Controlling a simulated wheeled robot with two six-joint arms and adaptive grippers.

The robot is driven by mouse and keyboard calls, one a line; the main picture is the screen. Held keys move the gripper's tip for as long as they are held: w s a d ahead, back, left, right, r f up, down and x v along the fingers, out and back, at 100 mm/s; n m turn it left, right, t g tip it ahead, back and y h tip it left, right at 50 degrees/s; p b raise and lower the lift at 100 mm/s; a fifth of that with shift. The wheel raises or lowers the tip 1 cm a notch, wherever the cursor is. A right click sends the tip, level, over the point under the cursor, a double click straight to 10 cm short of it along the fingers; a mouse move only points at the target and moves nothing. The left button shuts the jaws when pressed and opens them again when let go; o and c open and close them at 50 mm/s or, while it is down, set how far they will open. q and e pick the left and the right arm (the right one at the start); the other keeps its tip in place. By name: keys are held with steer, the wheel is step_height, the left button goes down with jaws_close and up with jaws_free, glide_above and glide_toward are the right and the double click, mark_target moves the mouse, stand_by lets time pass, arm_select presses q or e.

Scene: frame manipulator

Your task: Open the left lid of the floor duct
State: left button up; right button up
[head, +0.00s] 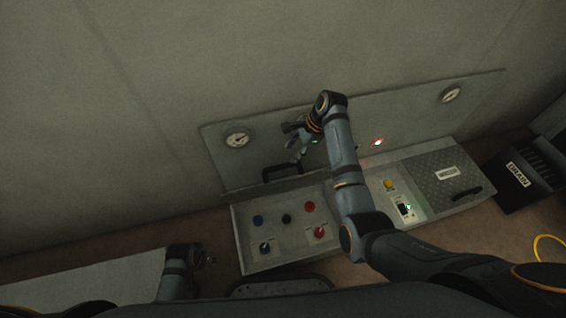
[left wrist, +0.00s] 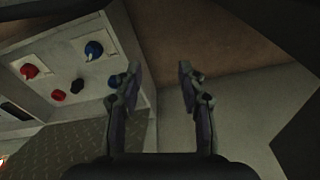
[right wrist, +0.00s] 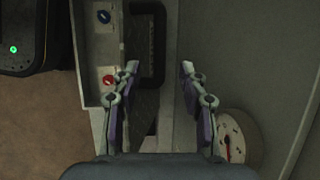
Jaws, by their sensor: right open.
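A black bar handle (head: 282,172) stands along the back edge of the left part of the floor duct unit; it also shows in the right wrist view (right wrist: 158,45). I cannot tell how the left lid's plate lies in the head view. In the left wrist view a grey tread plate (left wrist: 60,150) shows behind the knobs. My right gripper (head: 298,150) is open and empty, just above the handle; in the right wrist view one bar of the handle appears between the fingertips (right wrist: 160,66). My left gripper (head: 208,258) is open and empty, left of the unit (left wrist: 160,70).
A panel with blue, black and red knobs (head: 286,220) lies in front of the handle. A back plate with gauges (head: 238,140) rises behind. On the right are the tread-plate lid (head: 438,180) with its own handle and a dark box (head: 518,170). Brown floor is bare at left.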

mark_target(281, 166)
steer(key=b+x, duration=0.3)
steer(key=x, duration=0.5)
steer(key=shift+f, duration=0.35)
steer(key=shift+a+f, duration=0.25)
steer(key=shift+f, duration=0.05)
arm_select(q)
step_height(281, 166, up, 10)
steer(key=d, duration=0.2)
steer(key=shift+d+h, duration=0.25)
steer(key=shift+h, duration=0.05)
steer(key=shift+s, duration=0.1)
arm_select(e)
steer(key=shift+c, duration=0.4)
jaws_close()
